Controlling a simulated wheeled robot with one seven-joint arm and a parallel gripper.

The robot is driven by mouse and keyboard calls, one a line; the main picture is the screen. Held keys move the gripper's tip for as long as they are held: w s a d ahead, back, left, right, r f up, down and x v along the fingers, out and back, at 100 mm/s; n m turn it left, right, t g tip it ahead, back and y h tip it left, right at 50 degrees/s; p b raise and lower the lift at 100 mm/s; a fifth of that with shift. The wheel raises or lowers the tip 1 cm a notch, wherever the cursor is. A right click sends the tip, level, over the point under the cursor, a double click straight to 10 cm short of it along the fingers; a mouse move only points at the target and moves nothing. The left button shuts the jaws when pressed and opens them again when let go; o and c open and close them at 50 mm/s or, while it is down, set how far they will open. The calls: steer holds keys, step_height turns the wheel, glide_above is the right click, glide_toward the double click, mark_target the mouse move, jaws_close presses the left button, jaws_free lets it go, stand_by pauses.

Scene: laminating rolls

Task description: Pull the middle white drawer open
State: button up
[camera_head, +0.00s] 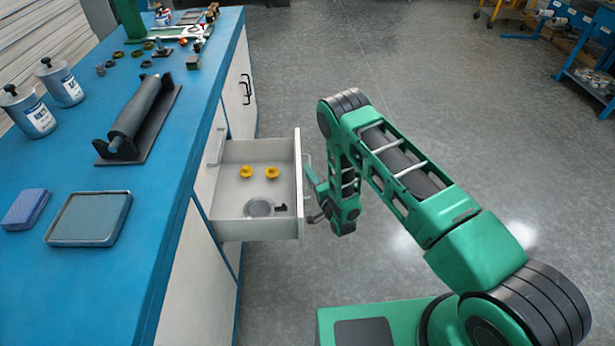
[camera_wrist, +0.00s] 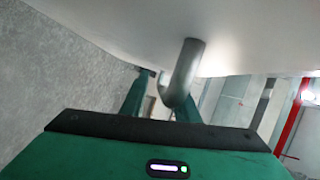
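The white drawer (camera_head: 230,229) stands pulled out from the blue-topped bench, its inside showing in the head view. Two yellow knob-like pieces, a grey disc and a small black piece lie in it. Its front faces right, toward my arm. My gripper (camera_head: 314,197) is at the outer side of this front, with its fingers apart. In the wrist view, the bent metal handle (camera_wrist: 182,75) shows on the pale drawer front, close to the green fingers (camera_wrist: 157,105) and overlapping the right one. A gap shows between the fingers. Whether they touch the handle is hidden.
The blue bench top (camera_head: 170,180) carries a black roller (camera_head: 140,107), two lidded tins, a grey tray (camera_head: 88,218) and a blue pad (camera_head: 25,209). Another grey handle (camera_head: 217,146) shows behind the drawer. Grey floor (camera_head: 330,50) is clear beyond my arm.

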steer(key=shift+s, duration=0.1)
steer(key=v, duration=1)
steer(key=shift+s, duration=0.3)
steer(key=shift+d, duration=0.15)
